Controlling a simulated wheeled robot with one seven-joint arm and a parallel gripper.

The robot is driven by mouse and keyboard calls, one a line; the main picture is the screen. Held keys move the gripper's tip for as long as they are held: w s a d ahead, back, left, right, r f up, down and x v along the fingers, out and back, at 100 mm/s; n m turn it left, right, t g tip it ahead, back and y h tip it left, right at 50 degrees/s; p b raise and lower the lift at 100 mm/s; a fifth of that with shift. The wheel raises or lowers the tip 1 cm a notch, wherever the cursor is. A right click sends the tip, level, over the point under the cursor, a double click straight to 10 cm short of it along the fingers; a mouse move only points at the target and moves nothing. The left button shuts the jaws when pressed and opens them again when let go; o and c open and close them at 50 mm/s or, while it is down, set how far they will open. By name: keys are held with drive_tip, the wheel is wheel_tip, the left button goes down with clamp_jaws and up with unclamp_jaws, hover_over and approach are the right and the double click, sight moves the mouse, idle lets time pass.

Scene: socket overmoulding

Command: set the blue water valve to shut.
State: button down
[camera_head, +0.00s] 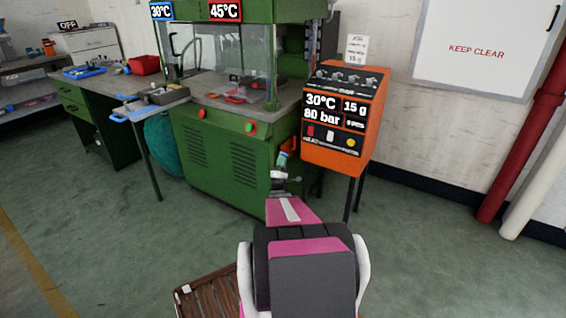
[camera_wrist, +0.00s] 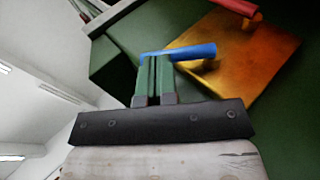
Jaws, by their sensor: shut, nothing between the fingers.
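The blue water valve shows in the wrist view as a blue lever handle (camera_wrist: 185,52) lying roughly crosswise in front of an orange-brown plate. My gripper (camera_wrist: 155,60) is shut and empty, with its two fingers together. Its fingertips are at the left end of the blue handle; I cannot tell whether they touch it. In the head view my gripper (camera_head: 281,167) is at the right front corner of the green machine, and the valve there is too small and covered to make out clearly.
A red lever handle (camera_wrist: 236,8) sits near the blue one on the orange-brown plate (camera_wrist: 240,48). The green machine (camera_head: 225,150) stands ahead, with an orange control box (camera_head: 335,155) on legs at its right. A wooden pallet (camera_head: 208,298) lies at the lower left.

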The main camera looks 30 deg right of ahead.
sight(284, 154)
drive_tip(key=shift+r+m+g, duration=0.3)
drive_tip(key=shift+g, duration=0.2)
drive_tip(key=r+m+g+y, duration=0.1)
drive_tip(key=r+g, duration=0.1)
drive_tip(key=g, duration=0.1)
drive_tip(key=shift+d+m+y, duration=0.3)
drive_tip(key=shift+m+y, duration=0.1)
drive_tip(key=g+y, duration=0.1)
drive_tip(key=d+r+m+g+y, duration=0.1)
drive_tip(key=w+g+y, duration=0.1)
drive_tip(key=shift+w+d+r+g, duration=0.1)
drive_tip(key=shift+d+r+g, duration=0.2)
drive_tip(key=shift+r+g, duration=0.1)
drive_tip(key=shift+w+d, duration=0.15)
drive_tip(key=shift+d, duration=0.1)
drive_tip(key=shift+d+r, duration=0.1)
idle(0.3)
